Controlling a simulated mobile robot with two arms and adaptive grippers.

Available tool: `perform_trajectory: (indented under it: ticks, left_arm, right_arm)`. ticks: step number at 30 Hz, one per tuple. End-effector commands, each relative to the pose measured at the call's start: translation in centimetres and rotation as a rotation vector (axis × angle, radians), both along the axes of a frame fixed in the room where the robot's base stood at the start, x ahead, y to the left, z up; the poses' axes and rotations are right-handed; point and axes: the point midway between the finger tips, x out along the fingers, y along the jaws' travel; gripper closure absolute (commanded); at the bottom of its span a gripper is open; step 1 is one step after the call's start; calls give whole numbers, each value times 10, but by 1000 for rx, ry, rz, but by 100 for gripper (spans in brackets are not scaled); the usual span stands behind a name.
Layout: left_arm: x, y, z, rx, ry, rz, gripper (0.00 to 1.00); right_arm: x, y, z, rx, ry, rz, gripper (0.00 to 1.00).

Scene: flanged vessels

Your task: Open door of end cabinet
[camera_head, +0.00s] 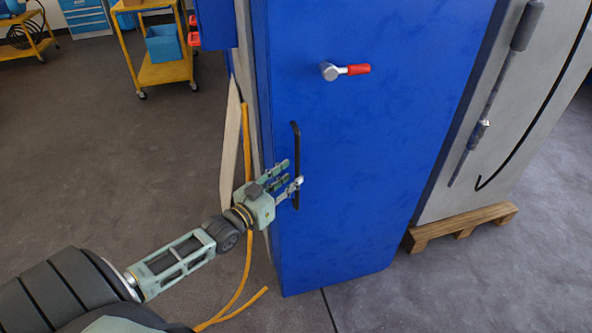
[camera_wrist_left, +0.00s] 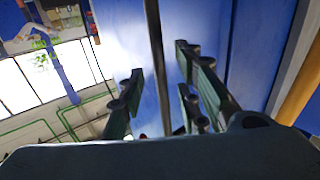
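The end cabinet is a tall blue cabinet whose door (camera_head: 350,170) fills the middle of the head view and looks shut. A long black vertical handle (camera_head: 296,140) is on the door's left side. My left gripper (camera_head: 288,178) is at the lower part of this handle. In the left wrist view the handle (camera_wrist_left: 154,30) runs between the spread fingers of my left gripper (camera_wrist_left: 160,75), with a gap on both sides. A lever with a red grip (camera_head: 357,69) sits higher on the door, pointing right. My right gripper is not in view.
A grey cabinet (camera_head: 480,170) on a wooden pallet (camera_head: 462,226) stands to the right. An orange hose (camera_head: 247,262) hangs beside the door's left edge and reaches the floor. A yellow cart (camera_head: 163,73) stands at the back left. The floor left of the cabinet is mostly clear.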

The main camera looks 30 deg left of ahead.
Motion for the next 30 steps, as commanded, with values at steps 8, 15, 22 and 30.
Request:
perform_trajectory:
  ticks: [8,15,22,30]
  left_arm:
    - [31,-4,0,0,0,1,69]
    - [37,-4,-1,0,1,0,69]
    - [37,-5,0,0,1,0,74]
    - [37,-5,0,1,1,0,98]
  right_arm:
    - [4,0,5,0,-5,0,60]
    - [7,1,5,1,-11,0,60]
    - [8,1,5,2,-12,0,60]
    - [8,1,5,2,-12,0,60]
